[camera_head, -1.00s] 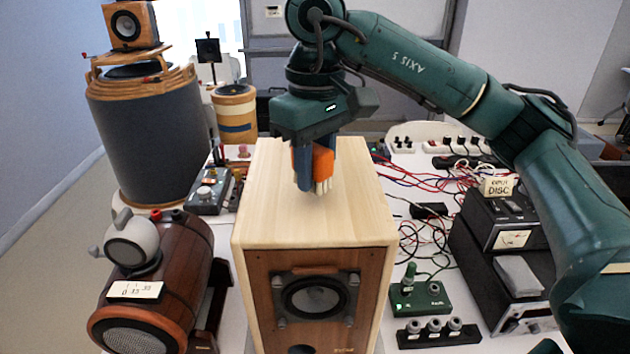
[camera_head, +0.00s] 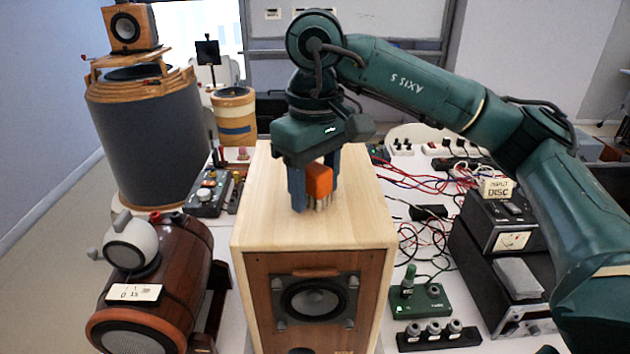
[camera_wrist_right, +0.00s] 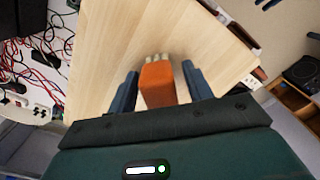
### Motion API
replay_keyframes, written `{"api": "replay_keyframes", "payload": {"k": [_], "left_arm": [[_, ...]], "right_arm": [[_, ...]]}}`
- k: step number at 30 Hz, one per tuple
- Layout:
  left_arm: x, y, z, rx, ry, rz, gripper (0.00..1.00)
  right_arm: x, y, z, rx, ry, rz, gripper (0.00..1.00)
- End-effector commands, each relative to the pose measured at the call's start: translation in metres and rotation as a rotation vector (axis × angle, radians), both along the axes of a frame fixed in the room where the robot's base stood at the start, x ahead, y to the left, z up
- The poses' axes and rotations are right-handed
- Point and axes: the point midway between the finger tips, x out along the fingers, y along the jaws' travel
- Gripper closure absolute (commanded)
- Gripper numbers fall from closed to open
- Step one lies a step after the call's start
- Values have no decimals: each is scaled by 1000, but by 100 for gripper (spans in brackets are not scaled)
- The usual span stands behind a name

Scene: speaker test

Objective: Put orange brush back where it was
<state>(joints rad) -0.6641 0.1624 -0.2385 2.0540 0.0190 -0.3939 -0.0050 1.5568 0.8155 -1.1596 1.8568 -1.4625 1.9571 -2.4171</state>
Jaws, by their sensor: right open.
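The orange brush (camera_head: 319,181) has pale bristles pointing down and appears to stand upright on the top of the light wooden speaker box (camera_head: 272,215). My right gripper (camera_head: 316,196) is above the box with its blue fingers pointing down, one on each side of the brush. In the wrist view the brush (camera_wrist_right: 157,84) sits between the open fingers (camera_wrist_right: 160,88), with a visible gap on both sides. Bristle tips meet or nearly meet the wood; exact contact is hard to tell. My left gripper is not in view.
A brown wooden cylinder speaker (camera_head: 170,262) stands left of the box, with a tall grey drum speaker (camera_head: 150,140) behind it. Tangled cables, a green switch box (camera_head: 420,300) and black devices (camera_head: 505,235) lie to the right. The box top around the brush is clear.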

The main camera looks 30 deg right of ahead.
Motion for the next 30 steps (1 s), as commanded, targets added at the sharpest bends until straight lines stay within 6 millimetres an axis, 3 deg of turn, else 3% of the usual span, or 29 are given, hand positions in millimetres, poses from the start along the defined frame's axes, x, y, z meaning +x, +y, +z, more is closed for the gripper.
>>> {"api": "replay_keyframes", "payload": {"k": [8, 15, 21, 30], "left_arm": [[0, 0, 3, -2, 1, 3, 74], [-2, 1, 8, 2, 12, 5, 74], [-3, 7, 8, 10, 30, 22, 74], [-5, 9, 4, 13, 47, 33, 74]], "right_arm": [[1, 1, 19, 1, -6, 0, 49], [1, 0, 74, -1, -8, -1, 49], [1, 1, 109, -2, -4, 0, 49], [0, 0, 124, 0, 0, 2, 49]]}}
